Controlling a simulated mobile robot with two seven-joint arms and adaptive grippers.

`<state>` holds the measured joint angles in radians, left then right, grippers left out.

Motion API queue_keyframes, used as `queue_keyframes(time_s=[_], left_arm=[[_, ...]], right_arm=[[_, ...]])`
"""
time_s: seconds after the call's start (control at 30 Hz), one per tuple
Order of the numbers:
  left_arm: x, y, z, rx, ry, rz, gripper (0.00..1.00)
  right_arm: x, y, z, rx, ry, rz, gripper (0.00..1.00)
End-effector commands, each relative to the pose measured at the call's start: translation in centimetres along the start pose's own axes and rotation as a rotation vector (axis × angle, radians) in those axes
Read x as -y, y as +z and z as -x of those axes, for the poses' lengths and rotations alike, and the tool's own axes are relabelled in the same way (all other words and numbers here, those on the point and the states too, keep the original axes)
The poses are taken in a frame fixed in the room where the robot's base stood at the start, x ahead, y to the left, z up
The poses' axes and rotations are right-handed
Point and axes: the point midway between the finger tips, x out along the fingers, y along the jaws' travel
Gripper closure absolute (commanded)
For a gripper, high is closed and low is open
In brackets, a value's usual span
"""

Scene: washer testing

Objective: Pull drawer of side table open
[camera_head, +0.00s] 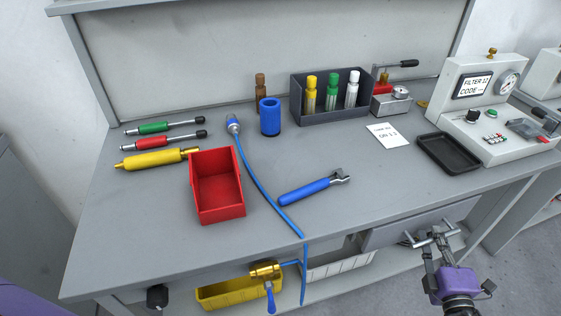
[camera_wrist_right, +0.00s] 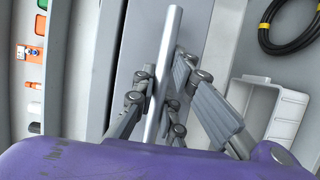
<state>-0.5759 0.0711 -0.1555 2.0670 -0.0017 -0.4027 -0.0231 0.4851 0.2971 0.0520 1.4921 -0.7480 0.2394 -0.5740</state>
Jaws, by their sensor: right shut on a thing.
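The drawer (camera_head: 385,236) is a grey front under the right part of the workbench, with a metal bar handle (camera_head: 436,237). My right gripper (camera_head: 430,242) is at this handle, its purple body below and in front of it. In the right wrist view the bar handle (camera_wrist_right: 172,40) runs between the two grey fingers of my right gripper (camera_wrist_right: 158,100), which are shut on it. The drawer front (camera_wrist_right: 140,38) lies behind the bar. How far the drawer stands out is hard to tell.
The workbench (camera_head: 330,225) above carries a red bin (camera_head: 217,187), a blue wrench (camera_head: 313,188), a black tray (camera_head: 449,154) and a testing unit (camera_head: 484,110). A blue hose (camera_head: 262,188) hangs over the front edge. A white crate (camera_wrist_right: 272,105) stands beside the gripper. Open floor lies at front right.

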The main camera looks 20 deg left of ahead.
Motion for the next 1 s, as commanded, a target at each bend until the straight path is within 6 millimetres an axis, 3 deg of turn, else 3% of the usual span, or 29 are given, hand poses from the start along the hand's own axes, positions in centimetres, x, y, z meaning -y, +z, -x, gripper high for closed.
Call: queue_keyframes(time_s=[0.2, 0.6, 0.8, 1.0], left_arm=[[0.0, -0.8, 0.2, -0.012, 0.0, -0.001, 0.6], [0.1, -0.2, 0.3, -0.003, -0.001, 0.0, 0.6], [0.1, 0.0, 0.1, 0.0, -0.001, 0.0, 0.6], [0.0, -0.4, 0.0, -0.005, 0.0, -0.001, 0.6]], right_arm=[[0.0, 2.0, 4.9, 0.001, -0.004, 0.008, 1.0], [0.1, 6.1, 14.8, 0.0, -0.004, 0.008, 1.0], [0.0, 7.7, 18.5, -0.001, -0.002, 0.008, 1.0], [0.0, 8.6, 20.7, -0.001, -0.001, 0.007, 1.0]])
